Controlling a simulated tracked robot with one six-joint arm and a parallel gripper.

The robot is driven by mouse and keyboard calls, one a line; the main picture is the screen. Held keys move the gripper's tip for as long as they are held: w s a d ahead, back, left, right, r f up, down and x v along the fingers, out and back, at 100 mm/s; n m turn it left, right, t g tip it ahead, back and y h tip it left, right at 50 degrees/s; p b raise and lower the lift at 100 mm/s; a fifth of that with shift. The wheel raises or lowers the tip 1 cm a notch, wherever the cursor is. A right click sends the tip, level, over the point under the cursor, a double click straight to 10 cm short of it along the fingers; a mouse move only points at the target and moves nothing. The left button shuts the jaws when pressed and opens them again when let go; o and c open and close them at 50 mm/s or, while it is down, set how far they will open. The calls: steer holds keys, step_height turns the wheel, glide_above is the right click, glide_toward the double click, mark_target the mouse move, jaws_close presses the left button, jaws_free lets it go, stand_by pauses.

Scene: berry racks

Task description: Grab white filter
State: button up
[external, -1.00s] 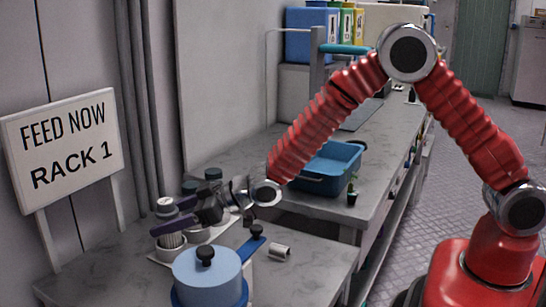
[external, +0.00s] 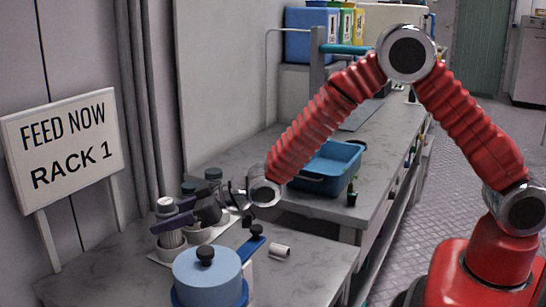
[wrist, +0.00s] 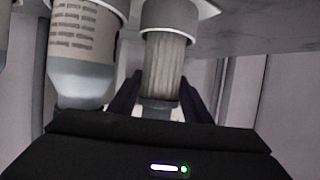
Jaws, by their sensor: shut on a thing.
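The white filter (external: 170,239) is a ribbed, pale upright cylinder at the back left of the near counter. My gripper (external: 174,213) reaches in from the right, and its dark purple fingers are closed around the filter's upper part. In the wrist view the picture looks upside down. There the filter (wrist: 165,66) shows its ribbed body and a grey neck between the two fingers of my gripper (wrist: 160,101). Its other end sits in a white round holder (wrist: 180,12). I cannot tell whether the filter has lifted at all.
A labelled bottle (wrist: 82,50) stands close beside the filter in the wrist view. A blue basin (external: 335,158) sits on the farther counter.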

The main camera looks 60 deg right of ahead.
steer(key=c, duration=0.3)
steer(key=shift+c, duration=0.2)
step_height(320, 180, up, 10)
steer(key=shift+r, duration=0.1)
stand_by(0.4)
